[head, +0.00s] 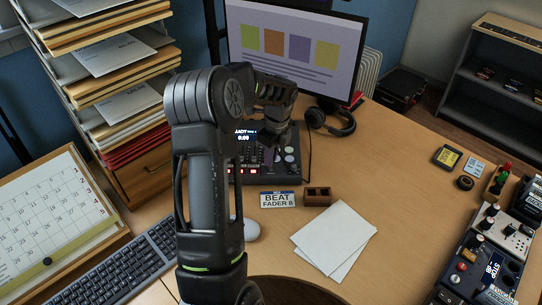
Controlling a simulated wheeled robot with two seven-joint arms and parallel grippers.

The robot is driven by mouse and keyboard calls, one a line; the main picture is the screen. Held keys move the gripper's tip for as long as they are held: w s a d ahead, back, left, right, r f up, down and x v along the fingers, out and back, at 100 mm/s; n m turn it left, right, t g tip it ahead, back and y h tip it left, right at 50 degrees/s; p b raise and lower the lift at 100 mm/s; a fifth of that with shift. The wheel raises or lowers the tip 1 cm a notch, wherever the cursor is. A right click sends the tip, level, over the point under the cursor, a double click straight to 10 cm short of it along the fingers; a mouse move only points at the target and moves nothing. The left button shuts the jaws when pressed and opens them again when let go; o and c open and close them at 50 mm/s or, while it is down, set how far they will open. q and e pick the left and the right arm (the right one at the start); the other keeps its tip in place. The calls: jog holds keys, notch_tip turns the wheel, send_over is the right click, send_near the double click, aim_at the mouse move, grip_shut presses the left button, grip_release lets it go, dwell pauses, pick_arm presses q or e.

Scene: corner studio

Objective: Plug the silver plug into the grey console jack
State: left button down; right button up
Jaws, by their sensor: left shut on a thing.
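My left gripper (270,138) hangs over the dark console (262,170) with the lit display, in front of the monitor. It is shut on the silver plug, which the fingers and wrist hide. A thin dark cable (309,140) stands at the console's right side. The grey jack cannot be made out; my arm covers the console's left part. Whether the plug touches the console cannot be told. My right gripper is out of view.
A label sign (278,200), a small brown block (318,196) and white papers (335,238) lie in front of the console. Headphones (331,122) lie behind it. A paper rack (120,70) and keyboard (120,262) are left; several devices (505,235) stand right.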

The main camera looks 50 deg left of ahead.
pick_arm(q)
jog(key=shift+f, duration=0.6)
dwell(0.6)
jog(key=c, duration=1.4)
grip_release()
jog(key=shift+o, duration=0.2)
notch_tip(320, 180, up, 8)
jog(key=b, duration=0.1)
jog(key=shift+d, duration=0.45)
jog(key=shift+f, duration=0.15)
